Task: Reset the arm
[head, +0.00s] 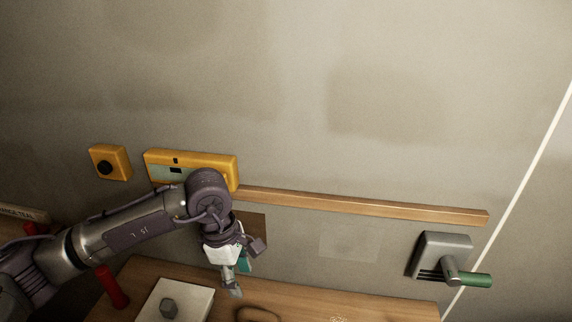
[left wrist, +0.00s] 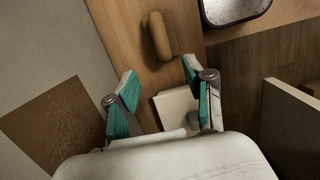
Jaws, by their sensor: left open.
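My left arm comes in from the left in the head view. Its gripper (head: 236,275) points down in front of the wall, above the wooden counter (head: 385,304). In the left wrist view the gripper (left wrist: 158,78) shows two teal-padded fingers set apart, with nothing held between them. Beyond the fingers are the wooden surface, a brown rounded object (left wrist: 158,35) and a pale flat square (left wrist: 172,104). My right gripper is not in view.
A yellow panel (head: 215,163) is partly hidden behind my arm. A yellow knob box (head: 110,162), a wooden rail (head: 370,206) and a green-handled lever (head: 470,279) are on the wall. A white board (head: 187,298) with a grey block (head: 168,307) lies beside my left gripper. A red handle (head: 112,287) stands near my forearm.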

